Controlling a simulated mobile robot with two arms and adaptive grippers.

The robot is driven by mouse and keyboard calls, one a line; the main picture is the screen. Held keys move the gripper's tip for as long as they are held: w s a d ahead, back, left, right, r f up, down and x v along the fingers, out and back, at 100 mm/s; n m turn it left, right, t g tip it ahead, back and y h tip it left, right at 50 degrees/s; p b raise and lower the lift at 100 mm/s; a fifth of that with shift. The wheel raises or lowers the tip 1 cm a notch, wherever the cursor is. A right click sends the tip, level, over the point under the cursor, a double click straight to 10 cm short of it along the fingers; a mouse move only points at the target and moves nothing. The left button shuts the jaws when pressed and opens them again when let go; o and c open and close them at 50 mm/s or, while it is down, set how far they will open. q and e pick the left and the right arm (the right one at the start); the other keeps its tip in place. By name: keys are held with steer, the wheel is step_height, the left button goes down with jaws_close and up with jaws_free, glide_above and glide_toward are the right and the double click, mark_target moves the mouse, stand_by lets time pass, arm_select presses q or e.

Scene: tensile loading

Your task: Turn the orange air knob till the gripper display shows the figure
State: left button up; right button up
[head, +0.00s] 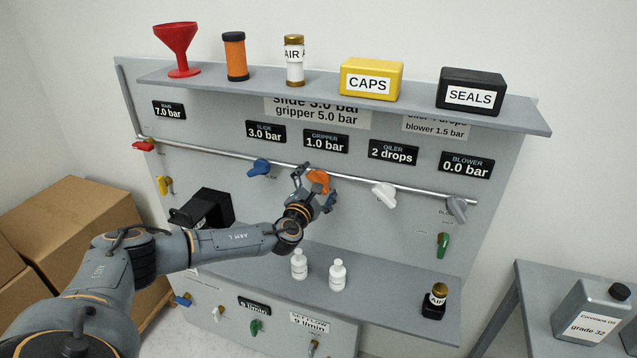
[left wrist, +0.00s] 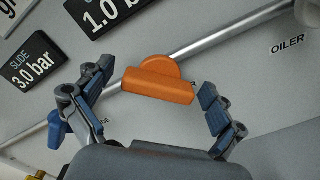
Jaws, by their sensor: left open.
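The orange air knob (head: 318,178) sits on the pipe below the gripper display (head: 326,142), which reads 1.0 bar. A sign (head: 317,112) above it reads slide 3.0 bar, gripper 5.0 bar. My left gripper (head: 315,185) is open at the orange knob. In the left wrist view the orange knob (left wrist: 160,82) lies between the two spread fingers, its bar slightly tilted, with visible gaps to both fingers. The gripper display (left wrist: 104,14) is partly cut off at the top there. My right gripper is not in view.
A blue knob (head: 259,167) is left of the orange one and a white knob (head: 384,194) right of it. Other displays flank the gripper one. A shelf (head: 430,111) with a funnel and containers is above; two white bottles (head: 318,269) stand on the lower shelf.

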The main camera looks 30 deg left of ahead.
arm_select(q)
steer(key=c, duration=1.2)
steer(key=shift+o, duration=0.2)
